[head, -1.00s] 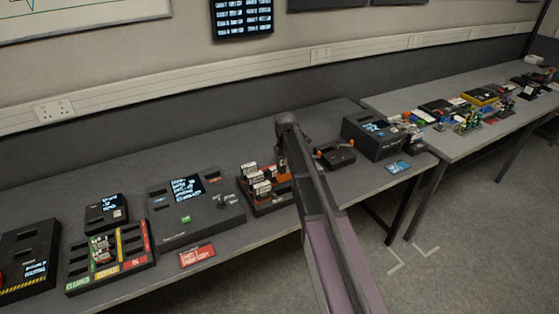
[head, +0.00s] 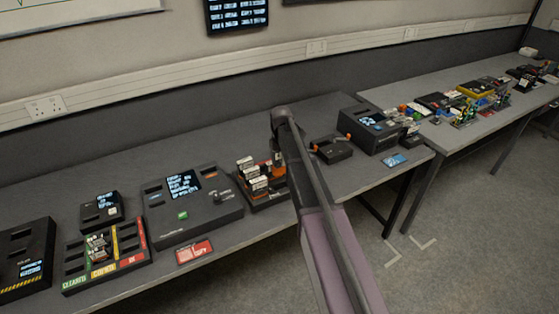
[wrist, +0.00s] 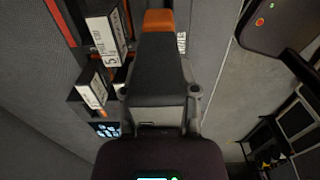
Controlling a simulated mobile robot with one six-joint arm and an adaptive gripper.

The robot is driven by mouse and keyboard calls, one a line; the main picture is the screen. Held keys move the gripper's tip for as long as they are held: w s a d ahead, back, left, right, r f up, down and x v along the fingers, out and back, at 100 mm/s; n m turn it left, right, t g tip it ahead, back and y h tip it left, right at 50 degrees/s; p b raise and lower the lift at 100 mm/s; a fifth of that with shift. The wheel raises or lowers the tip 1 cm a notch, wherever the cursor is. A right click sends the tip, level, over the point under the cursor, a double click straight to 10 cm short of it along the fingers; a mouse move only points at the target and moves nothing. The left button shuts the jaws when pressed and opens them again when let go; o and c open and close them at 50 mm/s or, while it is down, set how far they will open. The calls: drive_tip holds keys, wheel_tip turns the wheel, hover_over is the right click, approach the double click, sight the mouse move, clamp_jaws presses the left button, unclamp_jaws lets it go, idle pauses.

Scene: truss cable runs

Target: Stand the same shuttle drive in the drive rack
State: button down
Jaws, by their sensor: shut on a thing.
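The drive rack (head: 266,203) sits on the near bench, left of my arm, with several white-labelled drives (head: 256,182) in it. In the wrist view, the labelled drives (wrist: 103,38) stand to the left. My gripper (wrist: 160,94) is shut on the shuttle drive (wrist: 157,68), a dark grey block with an orange end (wrist: 159,20). The held drive is beside the rack's standing drives in the wrist view. I cannot tell whether it touches the rack or is in a slot. In the head view, my arm partly hides the rack's right side and the gripper.
A dark console with a screen (head: 192,205) is left of the rack. A small black unit with orange knobs (head: 331,150) and a larger black box (head: 371,130) are to the right. A red card (head: 194,251) lies at the front edge. A second bench (head: 480,125) stands further right.

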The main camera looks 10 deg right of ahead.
sight(281, 171)
drive_tip(key=shift+f, duration=0.25)
idle(0.6)
drive_tip(key=shift+f+b, duration=3)
drive_tip(key=shift+b, duration=0.2)
drive_tip(key=shift+f+b, duration=2.15)
drive_tip(key=shift+f, duration=0.05)
idle(1.8)
